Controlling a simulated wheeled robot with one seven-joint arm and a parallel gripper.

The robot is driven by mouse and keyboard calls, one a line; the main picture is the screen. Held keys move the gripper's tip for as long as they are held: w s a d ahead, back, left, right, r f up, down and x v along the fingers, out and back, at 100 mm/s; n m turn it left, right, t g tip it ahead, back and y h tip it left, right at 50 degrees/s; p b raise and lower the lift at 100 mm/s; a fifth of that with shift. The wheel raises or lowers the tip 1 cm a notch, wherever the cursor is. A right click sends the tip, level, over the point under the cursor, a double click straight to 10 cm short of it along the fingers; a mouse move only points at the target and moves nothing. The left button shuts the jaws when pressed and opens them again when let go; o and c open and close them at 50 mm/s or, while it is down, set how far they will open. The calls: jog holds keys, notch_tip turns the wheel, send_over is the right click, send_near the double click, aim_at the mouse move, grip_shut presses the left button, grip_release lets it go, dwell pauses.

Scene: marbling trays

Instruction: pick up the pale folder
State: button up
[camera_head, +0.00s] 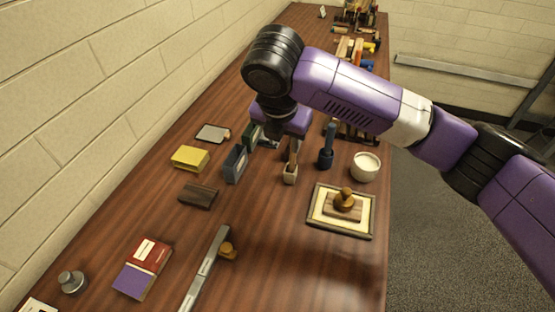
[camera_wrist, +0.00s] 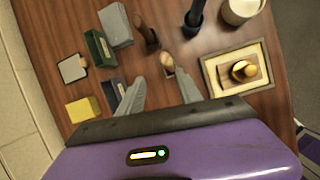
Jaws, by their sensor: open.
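My gripper (camera_wrist: 158,80) is open and points down over the table; in the head view it (camera_head: 281,148) hangs above the middle of the worktop. A small pale tan piece (camera_wrist: 167,65) stands just beyond the fingertips, near the right finger; in the head view it (camera_head: 290,174) is below the gripper. No thing is clearly recognisable as the pale folder; this tan piece or the flat pale-faced card (camera_wrist: 73,69) at the left may be it. The card also lies near the wall in the head view (camera_head: 212,133). Nothing is visibly held.
A green box (camera_wrist: 99,48), a grey block (camera_wrist: 115,26) and a dark blue-grey box (camera_head: 235,164) stand close left of the gripper. A yellow block (camera_head: 190,158) is farther left. A dark-handled tool (camera_head: 326,150), white bowl (camera_head: 366,167) and framed tray (camera_head: 318,222) are right.

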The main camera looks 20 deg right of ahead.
aim_at(292, 160)
jog(key=shift+h, duration=0.3)
jog(key=shift+d+p+x, duration=0.15)
jog(key=shift+d+x, duration=0.1)
jog(key=shift+x, duration=1)
jog(key=shift+d+p+x, duration=0.2)
jog(key=shift+d+x, duration=0.05)
jog(key=shift+x, duration=1)
jog(key=shift+d+p+x, duration=0.15)
jog(key=shift+d+x, duration=0.05)
jog(key=shift+x, duration=1.05)
jog(key=shift+s+r, duration=0.15)
jog(key=shift+r, duration=0.05)
grip_shut()
